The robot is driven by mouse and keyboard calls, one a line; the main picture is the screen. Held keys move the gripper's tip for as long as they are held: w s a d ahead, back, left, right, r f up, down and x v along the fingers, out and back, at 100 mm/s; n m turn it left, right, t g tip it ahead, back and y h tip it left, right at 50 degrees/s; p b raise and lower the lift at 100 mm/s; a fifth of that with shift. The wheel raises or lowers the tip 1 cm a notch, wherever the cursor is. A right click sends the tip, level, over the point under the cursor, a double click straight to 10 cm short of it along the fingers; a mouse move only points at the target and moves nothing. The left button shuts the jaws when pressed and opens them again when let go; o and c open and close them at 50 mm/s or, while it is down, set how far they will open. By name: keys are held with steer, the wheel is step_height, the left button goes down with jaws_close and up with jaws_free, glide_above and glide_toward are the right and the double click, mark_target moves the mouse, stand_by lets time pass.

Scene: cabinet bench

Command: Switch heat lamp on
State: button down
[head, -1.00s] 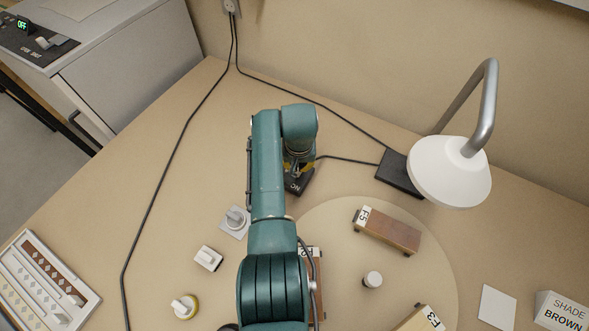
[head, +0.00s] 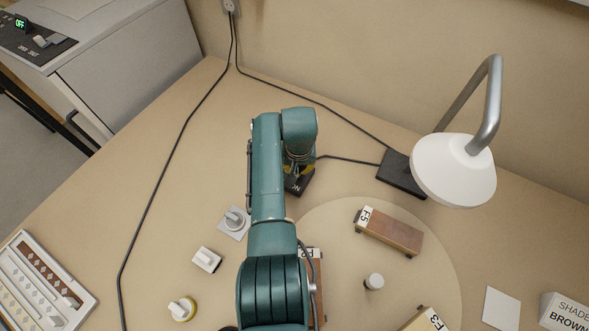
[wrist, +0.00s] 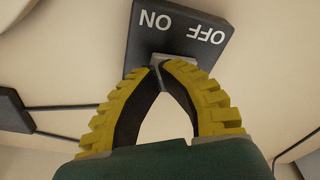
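The heat lamp (head: 453,172) stands at the right, with a white shade on a bent grey arm above a dark base (head: 400,174). No glow shows on it. A dark switch box (head: 299,185) on a cord lies left of the base, partly hidden by my arm. In the wrist view the box (wrist: 190,22) carries the labels ON and OFF, upside down. My gripper (wrist: 162,66) has its yellow-ridged fingertips together at the box's near edge, by a small grey switch part. The tips hide much of this part, and I cannot tell whether they grip it.
Wooden blocks (head: 389,232) and a small white cylinder (head: 374,282) stand on a round disc to the right of my arm. Small knobs (head: 235,221) lie to the left. Black cords cross the bench. A white card (head: 501,308) lies at the front right.

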steer(key=shift+f+b, duration=0.5)
steer(key=shift+f, duration=0.15)
steer(key=shift+r, duration=0.1)
step_height(320, 180, up, 7)
steer(key=p, duration=0.6)
steer(key=shift+p, duration=0.3)
